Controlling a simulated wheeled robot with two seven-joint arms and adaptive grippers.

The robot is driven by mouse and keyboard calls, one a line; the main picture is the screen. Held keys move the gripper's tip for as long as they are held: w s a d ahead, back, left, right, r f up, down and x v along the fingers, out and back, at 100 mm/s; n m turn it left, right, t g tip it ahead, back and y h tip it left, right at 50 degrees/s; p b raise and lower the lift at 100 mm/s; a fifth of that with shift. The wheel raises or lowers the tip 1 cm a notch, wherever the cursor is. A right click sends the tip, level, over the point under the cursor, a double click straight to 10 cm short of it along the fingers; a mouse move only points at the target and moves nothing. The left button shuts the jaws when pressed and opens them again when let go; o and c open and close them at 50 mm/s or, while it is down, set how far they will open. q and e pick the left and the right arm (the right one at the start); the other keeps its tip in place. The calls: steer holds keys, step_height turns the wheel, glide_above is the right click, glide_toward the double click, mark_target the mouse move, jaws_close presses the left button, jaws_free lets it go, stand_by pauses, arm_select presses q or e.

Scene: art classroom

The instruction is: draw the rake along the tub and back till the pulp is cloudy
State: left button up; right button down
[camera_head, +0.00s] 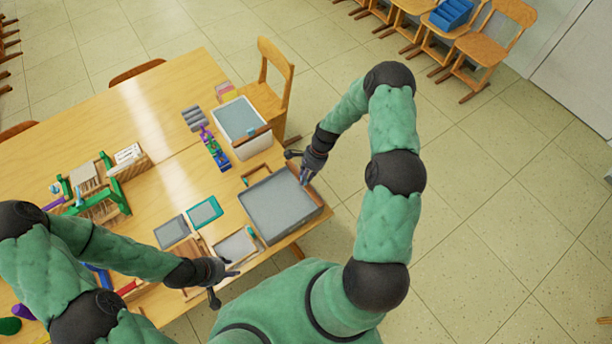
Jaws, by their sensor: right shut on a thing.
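A wide grey tub (272,219) with a flat grey surface inside stands near the table's front right edge. My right gripper (305,180) is at the tub's back right rim, shut on what seems to be the rake. The rake is mostly hidden by the hand, and I cannot tell whether it dips into the pulp. The pulp looks even grey; its cloudiness is too small to judge. My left gripper (224,286) is open and empty at the table's front edge, left of the tub and apart from it.
A white tub (262,142) with a wooden bar stands behind. Left of the grey tub lie a teal-framed screen (205,212), a grey panel (172,232) and a pale frame (235,247). A green rack (105,195) stands further left. A chair (270,85) stands behind the table.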

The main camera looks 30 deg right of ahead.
steer(key=s+a, duration=0.2)
steer(key=a, duration=2)
steer(key=shift+s+a, duration=0.15)
steer(key=c, duration=1)
jaws_free()
steer(key=shift+a, duration=0.1)
steer(key=shift+o, duration=0.2)
steer(key=shift+a, duration=0.25)
steer(key=v, duration=1.2)
steer(key=shift+d, duration=0.1)
